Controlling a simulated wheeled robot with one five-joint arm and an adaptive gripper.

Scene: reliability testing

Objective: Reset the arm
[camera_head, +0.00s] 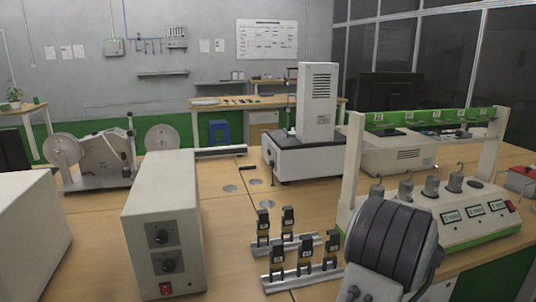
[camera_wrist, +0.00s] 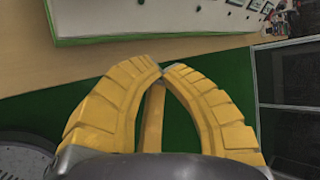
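My gripper (camera_wrist: 162,71) shows in the wrist view with yellow ribbed fingers. The fingertips come together at the top and nothing is held between them. A further yellow finger part shows behind them. Behind the fingers is a green panel below the edge of a wooden bench (camera_wrist: 85,72). In the head view, a dark ribbed and grey part of my arm (camera_head: 388,245) stands at the lower right, in front of the bench. My gripper is out of sight in the head view.
A test rig with a green top bar (camera_head: 430,118) and hanging weights stands right of centre. Yellow-black clamps on rails (camera_head: 285,242) lie near my arm. A white control box (camera_head: 163,225) stands left, and a tall white machine (camera_head: 316,100) behind.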

